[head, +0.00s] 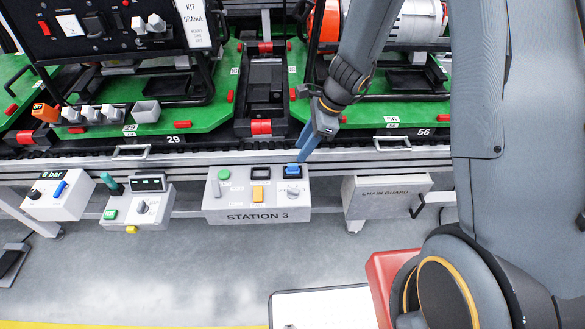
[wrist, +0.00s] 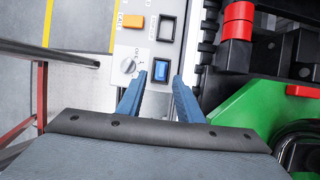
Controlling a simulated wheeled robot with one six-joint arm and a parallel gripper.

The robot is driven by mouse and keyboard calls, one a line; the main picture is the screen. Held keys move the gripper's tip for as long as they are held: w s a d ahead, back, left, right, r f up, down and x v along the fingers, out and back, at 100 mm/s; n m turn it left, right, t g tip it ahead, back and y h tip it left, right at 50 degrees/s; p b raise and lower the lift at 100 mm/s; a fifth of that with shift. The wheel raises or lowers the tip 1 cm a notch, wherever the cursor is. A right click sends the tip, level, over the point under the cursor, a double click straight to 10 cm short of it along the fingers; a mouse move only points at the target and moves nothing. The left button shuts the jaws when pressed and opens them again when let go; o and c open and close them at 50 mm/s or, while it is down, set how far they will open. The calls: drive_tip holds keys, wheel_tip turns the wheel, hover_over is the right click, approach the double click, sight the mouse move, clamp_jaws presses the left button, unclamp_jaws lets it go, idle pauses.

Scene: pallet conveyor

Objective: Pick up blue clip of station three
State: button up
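The station three box (head: 255,200) is pale grey, labelled "STATION 3", and hangs at the conveyor's front edge. The blue clip (head: 292,170) sits in a black-framed slot at the top right of its panel. In the wrist view the blue clip (wrist: 160,70) lies just beyond and between my fingertips. My gripper (head: 301,158) has blue fingers pointing down at the clip from behind. In the wrist view my gripper (wrist: 158,78) is open, with nothing between its fingers. Whether a fingertip touches the slot frame I cannot tell.
The conveyor rail (head: 340,161) runs behind. A chain guard box (head: 386,196) stands to the right.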

sight(293, 164)
drive_tip(key=shift+w+d+p+x, duration=0.1)
drive_tip(key=shift+p+x, duration=0.2)
drive_tip(key=shift+x, duration=1.45)
drive_tip(key=shift+w+d+p+x, duration=0.15)
drive_tip(key=shift+p+x, duration=0.1)
drive_tip(key=shift+x, duration=1.55)
drive_tip(key=shift+f, duration=0.1)
clamp_jaws()
